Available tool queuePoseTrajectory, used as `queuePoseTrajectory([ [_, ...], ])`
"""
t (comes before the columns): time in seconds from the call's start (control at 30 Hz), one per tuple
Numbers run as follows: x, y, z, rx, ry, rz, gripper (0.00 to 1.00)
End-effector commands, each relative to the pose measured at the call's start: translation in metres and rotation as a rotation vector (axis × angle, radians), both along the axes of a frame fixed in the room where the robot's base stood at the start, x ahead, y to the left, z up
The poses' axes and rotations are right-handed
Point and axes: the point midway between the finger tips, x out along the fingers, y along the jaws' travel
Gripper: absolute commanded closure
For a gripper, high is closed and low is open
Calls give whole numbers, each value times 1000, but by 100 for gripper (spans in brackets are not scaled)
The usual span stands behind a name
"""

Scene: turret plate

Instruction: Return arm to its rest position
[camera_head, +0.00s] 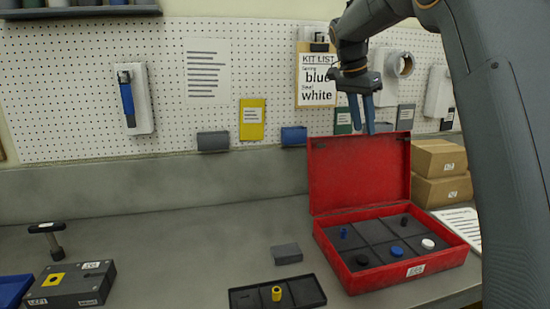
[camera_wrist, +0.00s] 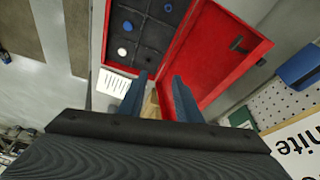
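My gripper (camera_head: 361,112) is raised above the back of the bench, in front of the pegboard and near the open lid of the red case. Its two blue-grey fingers are apart with nothing between them. In the wrist view my gripper (camera_wrist: 160,90) also shows both fingers spread and empty, with the red case (camera_wrist: 180,58) beyond them. My arm (camera_head: 480,90) comes in from the upper right of the head view.
The red case (camera_head: 352,281) stands open, holding several small blue, black and white parts. Cardboard boxes (camera_head: 440,190) sit right of it. A black tray (camera_head: 244,299) with a yellow part, a grey block (camera_head: 286,254) and a dark fixture (camera_head: 88,286) are left. The middle-left bench is clear.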

Motion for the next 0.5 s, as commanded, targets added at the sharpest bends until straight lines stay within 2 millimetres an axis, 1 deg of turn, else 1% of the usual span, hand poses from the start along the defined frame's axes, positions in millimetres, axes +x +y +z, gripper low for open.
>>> queuePoseTrajectory([
  [0.03,-5,2,-13,5,13,34,69],
  [0.17,-21,9,-52,23,49,154,69],
  [0.27,-43,16,-95,42,84,280,69],
  [0.3,-54,20,-113,52,96,335,69],
  [0.37,-73,25,-141,65,113,418,69],
  [0.4,-86,28,-160,74,123,472,69],
  [0.47,-108,33,-187,86,136,551,69],
  [0.5,-123,36,-205,94,146,601,69],
])
